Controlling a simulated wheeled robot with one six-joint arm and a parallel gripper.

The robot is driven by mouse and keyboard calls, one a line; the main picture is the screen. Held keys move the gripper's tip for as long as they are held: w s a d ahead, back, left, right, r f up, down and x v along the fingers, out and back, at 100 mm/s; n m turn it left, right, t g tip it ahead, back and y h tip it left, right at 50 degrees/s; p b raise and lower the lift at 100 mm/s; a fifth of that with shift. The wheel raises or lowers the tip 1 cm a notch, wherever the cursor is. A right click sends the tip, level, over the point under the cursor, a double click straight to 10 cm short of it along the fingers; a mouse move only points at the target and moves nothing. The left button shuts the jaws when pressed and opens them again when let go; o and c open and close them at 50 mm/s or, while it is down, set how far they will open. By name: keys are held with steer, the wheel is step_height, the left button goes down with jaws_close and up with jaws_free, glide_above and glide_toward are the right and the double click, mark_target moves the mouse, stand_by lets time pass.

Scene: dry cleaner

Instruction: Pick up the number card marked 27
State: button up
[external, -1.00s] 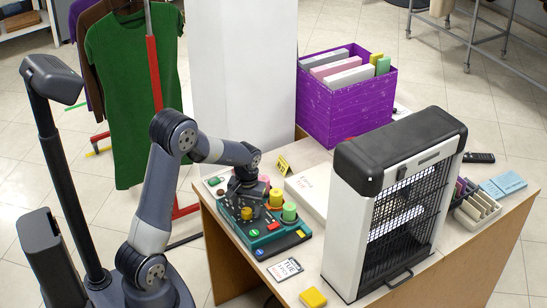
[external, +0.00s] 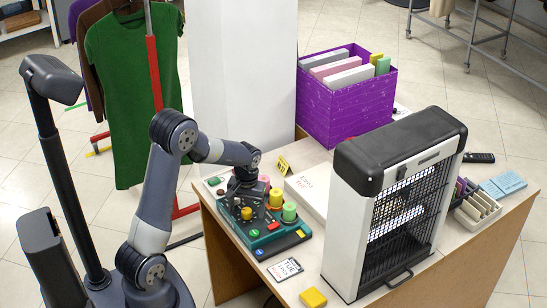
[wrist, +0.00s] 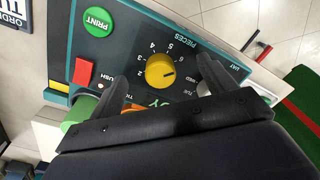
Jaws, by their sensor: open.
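A small yellow card (external: 284,166) with dark marks, probably the number card, stands on the counter behind the teal control panel (external: 270,240). Its number is too small to read surely. The card does not show in the wrist view. My gripper (external: 246,197) is over the panel, left of and nearer than the card. In the wrist view my gripper (wrist: 160,82) is open, its fingers on either side of a yellow dial (wrist: 160,71) marked PIECES. I cannot tell whether the fingers touch the panel.
A black-and-white grilled heater-like unit (external: 395,205) fills the counter's right. A purple bin (external: 345,105) stands at the back.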

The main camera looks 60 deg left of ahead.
steer(key=o, duration=0.3)
steer(key=shift+r, duration=0.1)
